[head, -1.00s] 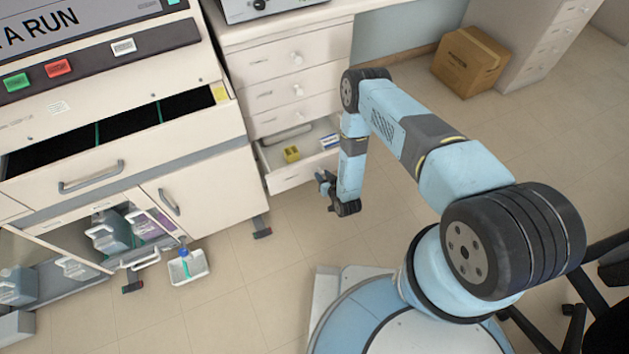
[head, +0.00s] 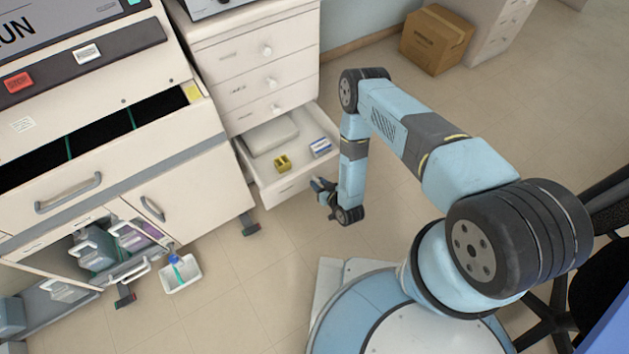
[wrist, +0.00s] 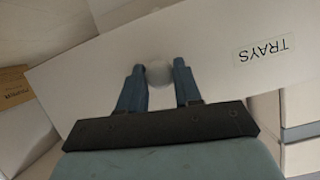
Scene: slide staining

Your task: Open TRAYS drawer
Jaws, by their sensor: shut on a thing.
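The TRAYS drawer (head: 258,187) is the bottom drawer of the white cabinet. In the head view it stands pulled out, with its inside showing. Its front fills much of the wrist view (wrist: 215,65), where the TRAYS label (wrist: 264,50) shows upside down. A round pale knob (wrist: 159,74) sits on this front. My gripper (wrist: 157,72) is shut on the knob, one finger on each side of it. In the head view my gripper (head: 322,190) is at the drawer front, and the knob is hidden there.
The drawer holds a yellow block (head: 283,163), a small blue-and-white box (head: 320,147) and a pale flat item (head: 270,136). Closed drawers (head: 262,80) are above. A cardboard box (head: 437,38) stands at the back. A white tub (head: 180,273) is on the left.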

